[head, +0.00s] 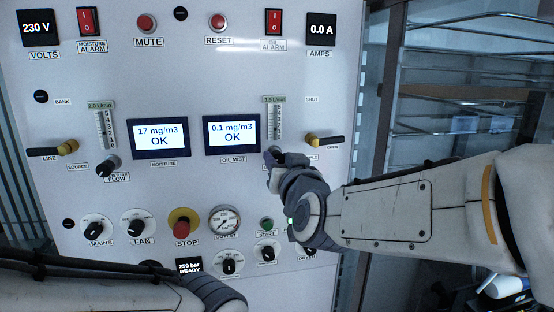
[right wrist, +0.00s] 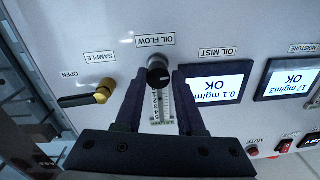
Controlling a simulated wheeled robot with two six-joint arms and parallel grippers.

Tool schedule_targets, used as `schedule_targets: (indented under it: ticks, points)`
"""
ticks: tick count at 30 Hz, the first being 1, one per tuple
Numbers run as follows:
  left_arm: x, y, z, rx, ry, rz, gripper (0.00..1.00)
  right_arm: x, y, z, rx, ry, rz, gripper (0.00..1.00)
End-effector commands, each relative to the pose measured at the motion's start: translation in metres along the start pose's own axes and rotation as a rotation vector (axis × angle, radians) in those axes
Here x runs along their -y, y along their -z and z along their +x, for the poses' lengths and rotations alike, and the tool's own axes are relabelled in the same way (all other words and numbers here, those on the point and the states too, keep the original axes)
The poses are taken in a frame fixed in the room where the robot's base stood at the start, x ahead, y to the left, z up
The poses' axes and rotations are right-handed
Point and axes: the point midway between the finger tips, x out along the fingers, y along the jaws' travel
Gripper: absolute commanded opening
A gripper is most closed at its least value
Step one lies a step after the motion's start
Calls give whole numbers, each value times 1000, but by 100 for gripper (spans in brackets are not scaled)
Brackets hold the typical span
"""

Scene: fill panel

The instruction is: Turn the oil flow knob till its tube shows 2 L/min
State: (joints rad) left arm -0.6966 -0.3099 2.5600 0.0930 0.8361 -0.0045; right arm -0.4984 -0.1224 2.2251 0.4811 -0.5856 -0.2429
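The oil flow knob (right wrist: 158,72) is a black round knob under the "OIL FLOW" label in the right wrist view. Its clear scaled tube (right wrist: 160,106) stands beside it; it also shows in the head view (head: 278,121), above my right gripper (head: 271,160). The level in the tube is too small to read. In the right wrist view my right gripper (right wrist: 159,80) is open, one finger on each side of the knob, with gaps visible. In the head view the gripper hides the knob. My left forearm crosses the bottom left; its fingers are not seen.
The oil mist display (head: 232,134) reads 0.1 mg/m3 OK. The yellow-and-black sample valve lever (head: 325,140) is close to the right of my gripper. The moisture flow knob (head: 107,165), red stop button (head: 184,224) and outlet gauge (head: 225,220) lie left and below.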

Motion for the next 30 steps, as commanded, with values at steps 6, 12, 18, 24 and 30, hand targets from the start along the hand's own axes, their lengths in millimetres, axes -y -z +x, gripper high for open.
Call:
schedule_targets:
  ticks: [6,12,18,24,30]
  points:
    - [0,0,0,0,0,0,62,1,0,0,1,5,-3,0]
    - [0,0,-3,0,0,0,62,2,1,0,6,5,-113,0]
    - [-1,1,-11,0,0,-1,62,2,2,-1,15,3,-333,0]
    - [-1,1,-13,0,0,-1,62,1,1,-1,18,2,-429,0]
    - [-1,1,-13,0,0,-1,62,2,0,-1,17,2,-431,0]
